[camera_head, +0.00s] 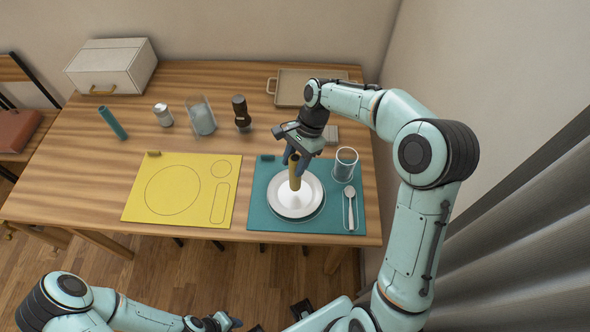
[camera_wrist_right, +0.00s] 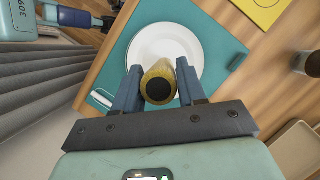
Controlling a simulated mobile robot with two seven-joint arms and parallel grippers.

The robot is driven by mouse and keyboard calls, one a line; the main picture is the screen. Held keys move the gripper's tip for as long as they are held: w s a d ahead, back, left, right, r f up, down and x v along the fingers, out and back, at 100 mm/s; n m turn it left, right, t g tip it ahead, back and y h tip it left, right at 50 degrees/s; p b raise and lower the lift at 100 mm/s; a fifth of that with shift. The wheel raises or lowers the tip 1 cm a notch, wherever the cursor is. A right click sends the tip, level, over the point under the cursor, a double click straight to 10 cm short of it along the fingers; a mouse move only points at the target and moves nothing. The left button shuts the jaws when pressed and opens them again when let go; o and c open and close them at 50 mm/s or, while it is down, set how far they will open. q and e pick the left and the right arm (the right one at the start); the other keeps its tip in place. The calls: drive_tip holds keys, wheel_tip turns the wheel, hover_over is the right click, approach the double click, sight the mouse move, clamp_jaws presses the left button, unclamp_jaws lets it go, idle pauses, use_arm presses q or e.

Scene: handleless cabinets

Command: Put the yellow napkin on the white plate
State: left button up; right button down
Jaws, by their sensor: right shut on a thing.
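The yellow napkin, a rolled upright cylinder (camera_head: 294,174), is held between the fingers of my right gripper (camera_head: 291,158). In the right wrist view the napkin (camera_wrist_right: 158,72) shows end-on with a dark centre, between the two blue fingers (camera_wrist_right: 158,88). The white plate (camera_head: 283,206) lies on the teal placemat (camera_head: 257,212), under the napkin. It also shows behind the napkin in the right wrist view (camera_wrist_right: 160,35). I cannot tell whether the napkin's lower end touches the plate. My left gripper (camera_head: 228,322) is low at the bottom edge, away from the table.
A glass (camera_head: 345,164) and a spoon (camera_head: 350,205) are right of the plate. The yellow placemat (camera_head: 150,205) lies to the left, with a small roll on its top edge. A teal cylinder (camera_head: 112,122), shakers, a glass container, a tray (camera_head: 290,88) and a white box (camera_head: 105,65) stand further back.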

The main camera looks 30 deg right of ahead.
sight(291, 181)
use_arm(q)
drive_tip(key=shift+s+f, duration=0.15)
drive_tip(key=shift+f, duration=0.1)
use_arm(e)
drive_tip(key=shift+f, duration=2)
drive_tip(key=shift+f, duration=0.2)
drive_tip(key=c, duration=0.6)
unclamp_jaws()
drive_tip(key=shift+c, duration=0.2)
use_arm(q)
drive_tip(key=shift+w+r+p, duration=0.7)
drive_tip(key=shift+w+r, duration=0.1)
drive_tip(key=shift+r, duration=0.35)
use_arm(e)
drive_tip(key=v, duration=1.2)
drive_tip(key=shift+r, duration=0.15)
